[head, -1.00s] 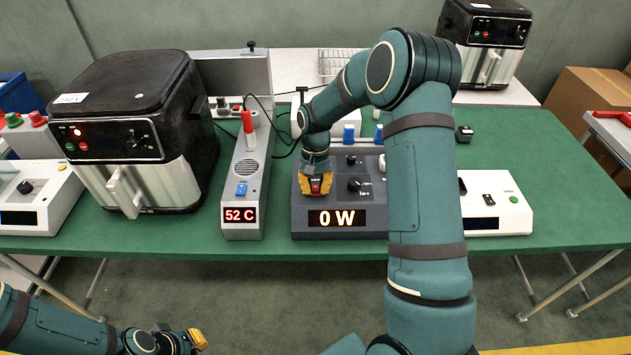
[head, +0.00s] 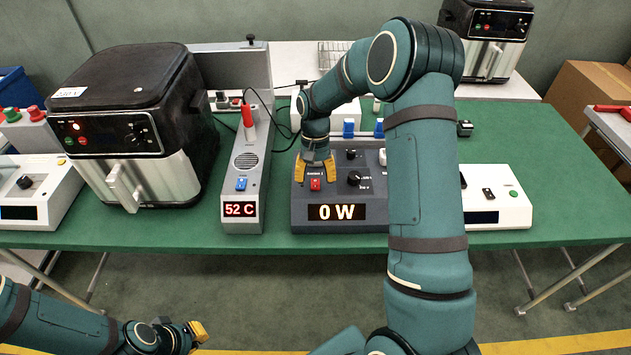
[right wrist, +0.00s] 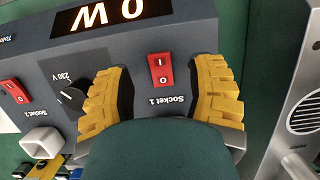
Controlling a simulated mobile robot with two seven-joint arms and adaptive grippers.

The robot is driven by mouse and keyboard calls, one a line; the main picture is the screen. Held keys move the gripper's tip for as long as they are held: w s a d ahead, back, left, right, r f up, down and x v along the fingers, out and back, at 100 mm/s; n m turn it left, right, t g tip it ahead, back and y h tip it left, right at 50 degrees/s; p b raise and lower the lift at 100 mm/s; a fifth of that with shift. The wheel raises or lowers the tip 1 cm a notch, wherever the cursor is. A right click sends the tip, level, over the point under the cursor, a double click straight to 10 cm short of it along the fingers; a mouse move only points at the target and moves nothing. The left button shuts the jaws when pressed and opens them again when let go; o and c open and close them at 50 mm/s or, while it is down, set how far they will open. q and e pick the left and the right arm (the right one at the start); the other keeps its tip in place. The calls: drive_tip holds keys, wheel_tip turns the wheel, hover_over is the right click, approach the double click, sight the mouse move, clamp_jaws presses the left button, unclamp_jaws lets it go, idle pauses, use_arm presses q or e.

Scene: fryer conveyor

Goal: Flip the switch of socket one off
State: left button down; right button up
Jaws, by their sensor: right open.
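The socket 1 switch (head: 316,184) is a red rocker on the dark grey power unit (head: 341,229), whose display (head: 337,212) reads 0 W. In the right wrist view the switch (right wrist: 160,69) carries white marks and sits above the label "Socket 1". My right gripper (head: 316,172) is open, with its yellow fingers on either side of the switch. The right wrist view shows the same gripper (right wrist: 160,85) with nothing between its fingers touching the switch visibly. My left gripper (head: 198,332) is low at the bottom left, away from the table; its opening is unclear.
A second red switch (right wrist: 15,91), labelled Socket 2, and a dial (right wrist: 72,97) are beside it. A grey probe unit (head: 243,190) reading 52 C and an air fryer (head: 135,130) stand to the left. A white box (head: 500,210) stands right.

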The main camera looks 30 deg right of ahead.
sight(315, 179)
drive_tip(key=v, duration=1)
